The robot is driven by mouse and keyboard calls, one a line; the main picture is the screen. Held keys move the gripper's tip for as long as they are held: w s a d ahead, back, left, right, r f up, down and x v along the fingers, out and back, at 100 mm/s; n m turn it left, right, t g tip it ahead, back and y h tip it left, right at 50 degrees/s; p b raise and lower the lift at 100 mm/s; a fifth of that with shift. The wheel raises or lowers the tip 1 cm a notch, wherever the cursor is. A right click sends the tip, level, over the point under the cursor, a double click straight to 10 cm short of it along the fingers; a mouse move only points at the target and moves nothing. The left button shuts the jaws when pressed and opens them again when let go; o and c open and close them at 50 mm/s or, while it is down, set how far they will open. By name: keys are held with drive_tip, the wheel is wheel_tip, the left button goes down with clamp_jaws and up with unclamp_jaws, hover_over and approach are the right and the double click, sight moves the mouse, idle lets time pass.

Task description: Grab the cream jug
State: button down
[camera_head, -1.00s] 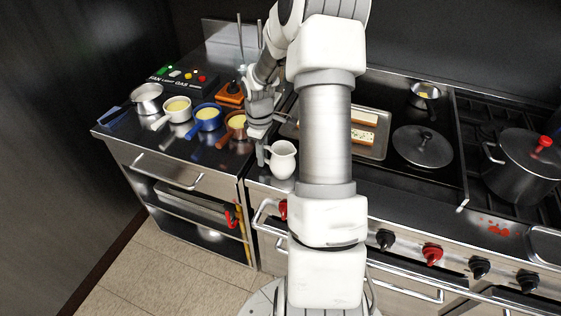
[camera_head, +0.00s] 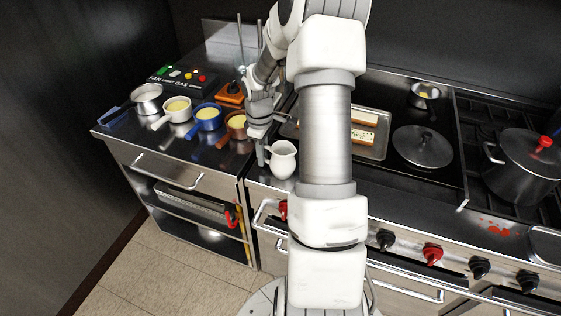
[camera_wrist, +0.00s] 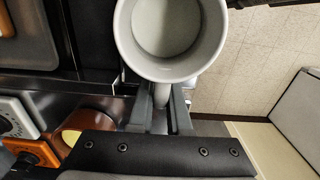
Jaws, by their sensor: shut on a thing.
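The cream jug (camera_head: 283,160) is white, with a rounded body and a handle on its left side in the head view. It stands upright at the front edge of the stove, beside the left counter. My gripper (camera_head: 264,153) reaches down to its left and is shut on the handle. In the wrist view the jug (camera_wrist: 205,62) is seen from above, its inside pale. The fingers of my gripper (camera_wrist: 161,115) lie on both sides of the handle (camera_wrist: 161,94). Whether the jug's base touches the surface is hard to tell.
Small pans stand on the left counter: a steel one (camera_head: 147,98), a white one (camera_head: 177,109), a blue one (camera_head: 207,117) and a copper one (camera_head: 237,125). A tray (camera_head: 378,150) and a lidded pan (camera_head: 422,147) lie right of my arm. A large pot (camera_head: 518,168) stands far right.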

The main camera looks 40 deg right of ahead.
drive_tip(key=shift+r, duration=0.25)
drive_tip(key=shift+r, duration=0.75)
drive_tip(key=shift+s+d+r, duration=0.1)
drive_tip(key=shift+d+r, duration=0.05)
drive_tip(key=shift+r, duration=0.5)
drive_tip(key=shift+s+d+r, duration=0.1)
drive_tip(key=shift+d+r, duration=0.05)
drive_tip(key=shift+r, duration=0.45)
drive_tip(key=s+d+r, duration=0.5)
drive_tip(key=d+r, duration=0.1)
drive_tip(key=d, duration=0.3)
drive_tip(key=shift+s+d+r, duration=0.15)
drive_tip(key=shift+d+r, duration=0.1)
